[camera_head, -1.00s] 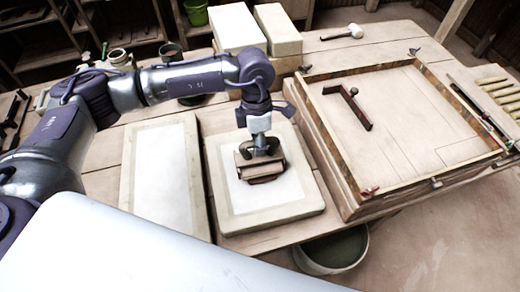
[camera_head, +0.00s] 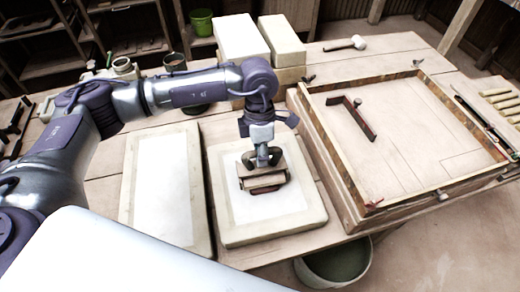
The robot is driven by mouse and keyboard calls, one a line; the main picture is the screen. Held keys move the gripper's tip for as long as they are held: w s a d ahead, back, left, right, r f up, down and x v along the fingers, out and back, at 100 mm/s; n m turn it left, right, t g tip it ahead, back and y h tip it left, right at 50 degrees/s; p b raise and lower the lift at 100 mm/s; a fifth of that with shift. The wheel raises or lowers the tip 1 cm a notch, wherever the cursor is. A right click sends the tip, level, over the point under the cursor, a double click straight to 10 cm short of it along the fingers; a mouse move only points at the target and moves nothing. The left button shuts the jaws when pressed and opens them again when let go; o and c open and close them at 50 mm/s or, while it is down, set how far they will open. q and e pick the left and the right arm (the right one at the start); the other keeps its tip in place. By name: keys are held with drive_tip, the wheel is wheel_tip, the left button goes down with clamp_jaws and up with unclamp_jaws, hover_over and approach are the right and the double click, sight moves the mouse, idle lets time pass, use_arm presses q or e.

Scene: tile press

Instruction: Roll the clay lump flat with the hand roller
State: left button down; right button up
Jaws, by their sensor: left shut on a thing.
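My left gripper (camera_head: 262,158) points down over the pale square slab (camera_head: 300,218) in the middle of the camera_head view. It is shut on the hand roller (camera_head: 264,182), a tan and brown tool lying crosswise low over the white middle of the slab. I cannot tell whether the roller touches what is below it. The clay lump cannot be clearly told apart; the roller and gripper hide the spot beneath them. My right gripper is not in view.
A second pale slab (camera_head: 160,195) lies just left. A large wooden frame (camera_head: 325,155) with a dark red bar (camera_head: 363,122) inside stands right. Pale blocks (camera_head: 240,45) stand behind, with a mallet (camera_head: 345,43). A bucket (camera_head: 335,262) is below the front edge.

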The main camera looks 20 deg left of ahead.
use_arm(q)
drive_tip(key=shift+s+d+f, duration=0.1)
drive_tip(key=shift+s+d, duration=0.3)
drive_tip(key=shift+s, duration=0.3)
drive_tip(key=shift+s+d+f, duration=0.1)
drive_tip(key=shift+s+d, duration=0.25)
drive_tip(key=shift+s, duration=0.3)
drive_tip(key=shift+w+a+f+b, duration=0.1)
drive_tip(key=shift+w+a+b, duration=0.35)
drive_tip(key=shift+w, duration=0.35)
drive_tip(key=shift+w+a, duration=0.3)
drive_tip(key=shift+w, duration=0.2)
drive_tip(key=shift+w+a+f+b, duration=0.1)
drive_tip(key=shift+w+a+b, duration=0.25)
drive_tip(key=shift+w+b, duration=0.2)
drive_tip(key=shift+w+a+f+b, duration=0.1)
drive_tip(key=shift+w+a+b, duration=0.3)
drive_tip(key=shift+w, duration=0.2)
wheel_tip(320, 180, up, 7)
drive_tip(key=p, duration=0.3)
drive_tip(key=shift+p, duration=0.3)
